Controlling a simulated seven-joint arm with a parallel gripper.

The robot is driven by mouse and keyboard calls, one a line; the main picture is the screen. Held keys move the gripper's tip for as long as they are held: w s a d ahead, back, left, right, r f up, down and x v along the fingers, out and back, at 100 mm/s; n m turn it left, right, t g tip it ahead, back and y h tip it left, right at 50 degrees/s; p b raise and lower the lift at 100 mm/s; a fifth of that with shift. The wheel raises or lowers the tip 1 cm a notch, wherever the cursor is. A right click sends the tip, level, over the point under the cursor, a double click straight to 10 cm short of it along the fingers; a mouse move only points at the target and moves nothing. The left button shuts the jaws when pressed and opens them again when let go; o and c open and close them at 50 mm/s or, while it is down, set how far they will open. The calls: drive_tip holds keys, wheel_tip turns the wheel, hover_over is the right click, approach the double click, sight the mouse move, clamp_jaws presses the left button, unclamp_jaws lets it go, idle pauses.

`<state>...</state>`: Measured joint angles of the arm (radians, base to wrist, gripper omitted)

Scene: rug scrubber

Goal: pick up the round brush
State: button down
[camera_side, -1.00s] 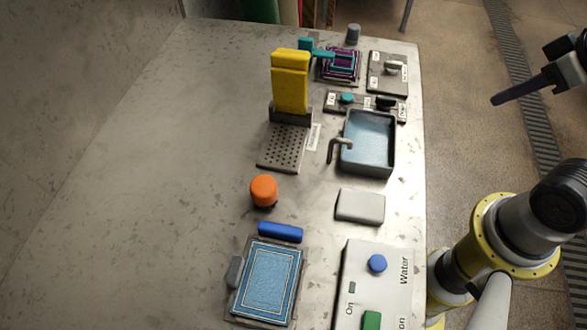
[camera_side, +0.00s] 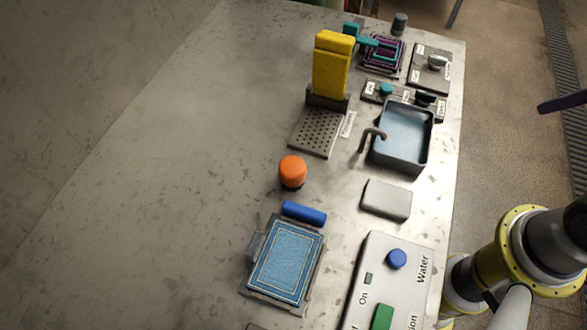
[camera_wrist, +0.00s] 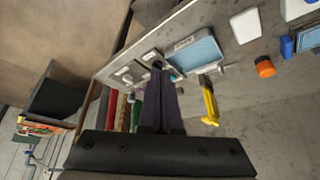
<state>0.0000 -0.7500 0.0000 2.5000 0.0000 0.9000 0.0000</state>
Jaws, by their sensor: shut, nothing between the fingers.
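The round brush appears to be the short orange cylinder (camera_side: 292,168) with a dark underside. It stands upright on the table, left of a grey-white block, and shows at the upper right of the wrist view (camera_wrist: 265,66). My gripper (camera_side: 541,108) shows only as a dark purple finger at the right edge of the side view, out beyond the table's right edge and well apart from the brush. In the wrist view its two purple fingers (camera_wrist: 157,72) lie together, shut and empty. The rest of the gripper is outside the side view.
A blue rug (camera_side: 285,262) lies in a tray, with a blue roll (camera_side: 304,212) between it and the orange cylinder. A tall yellow piece (camera_side: 332,65) stands behind a perforated plate. A basin with a tap (camera_side: 402,140) is at right. The table's left side is clear.

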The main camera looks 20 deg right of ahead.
drive_tip(key=c, duration=1.6)
unclamp_jaws()
drive_tip(key=shift+c, duration=0.2)
unclamp_jaws()
